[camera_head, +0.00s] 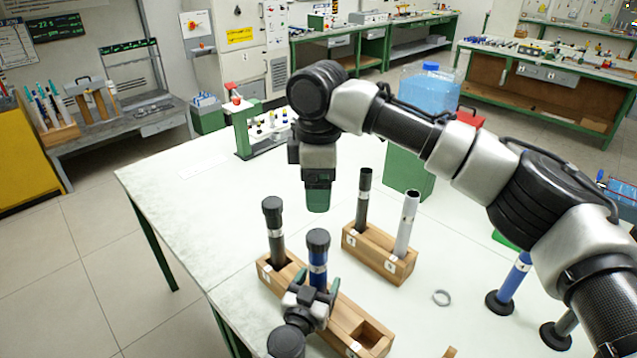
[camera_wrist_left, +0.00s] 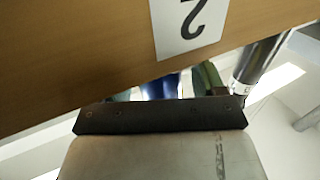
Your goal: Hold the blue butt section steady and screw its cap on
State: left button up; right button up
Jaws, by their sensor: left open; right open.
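The blue butt section (camera_head: 318,275) stands upright in a wooden block (camera_head: 344,316). A dark cap (camera_head: 318,238) sits on its top; I cannot tell how tight it is. My left gripper (camera_head: 314,291) is open, its green fingers low by the blue section, apparently either side of it. In the left wrist view the blue section (camera_wrist_left: 160,88) shows between the fingers, partly hidden behind the gripper and the block (camera_wrist_left: 80,60) with its label 2. My right gripper (camera_head: 317,202) is open and empty, pointing down above the table, clear of the cap.
A black capped section (camera_head: 276,238) stands in the same block, left of the blue one. A second block (camera_head: 380,252) holds a dark tube (camera_head: 363,198) and a silver tube (camera_head: 407,222). A grey ring (camera_head: 441,297) lies on the table. A blue piece (camera_head: 515,278) stands at right. The table's left side is clear.

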pick_arm(q)
jog(key=v, duration=1)
jog(key=shift+s+a+p, duration=0.15)
jog(key=shift+s+p, duration=0.25)
